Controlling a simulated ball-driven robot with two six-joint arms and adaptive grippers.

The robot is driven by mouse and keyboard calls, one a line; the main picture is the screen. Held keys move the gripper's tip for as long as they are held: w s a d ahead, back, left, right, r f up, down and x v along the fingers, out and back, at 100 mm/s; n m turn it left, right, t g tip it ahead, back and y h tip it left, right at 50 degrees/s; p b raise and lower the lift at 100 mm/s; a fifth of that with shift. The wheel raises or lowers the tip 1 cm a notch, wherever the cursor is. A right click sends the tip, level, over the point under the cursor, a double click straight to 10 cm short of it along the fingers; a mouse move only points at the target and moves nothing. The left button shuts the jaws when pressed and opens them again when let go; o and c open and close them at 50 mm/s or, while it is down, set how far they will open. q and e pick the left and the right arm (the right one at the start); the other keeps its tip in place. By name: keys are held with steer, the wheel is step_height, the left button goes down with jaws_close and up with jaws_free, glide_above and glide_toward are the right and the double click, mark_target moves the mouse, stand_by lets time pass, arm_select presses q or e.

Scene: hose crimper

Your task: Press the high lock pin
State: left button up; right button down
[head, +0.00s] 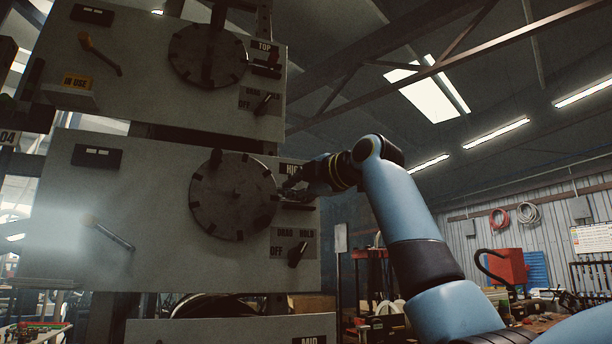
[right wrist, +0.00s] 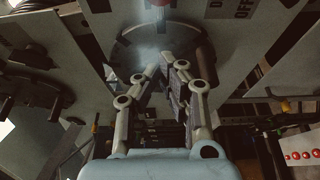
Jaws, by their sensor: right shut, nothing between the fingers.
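The high panel (head: 150,240) is the middle grey panel, its label partly hidden by my right gripper (head: 297,182). It carries a dark notched disc (head: 233,196). My right gripper is shut and empty, at the panel's upper right edge, just right of the disc, over a small dark bracket (head: 296,205). The high lock pin cannot be made out in the head view. In the right wrist view the fingers (right wrist: 162,66) point at a round dark disc (right wrist: 150,38). A small red part (right wrist: 161,3) shows at the top edge; I cannot tell whether it is the pin. Contact is unclear.
Below the bracket is a black switch (head: 297,254) marked DRAG, HOLD and OFF. A handle (head: 113,236) sits at the panel's left.

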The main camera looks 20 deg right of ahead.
steer(key=w+d+p, duration=0.2)
steer(key=w+p, duration=0.1)
steer(key=shift+w+d, duration=0.3)
steer(key=shift+d, duration=0.05)
steer(key=shift+a, duration=0.1)
steer(key=d, duration=0.3)
steer(key=shift+d+b, duration=0.25)
steer(key=shift+b, duration=0.05)
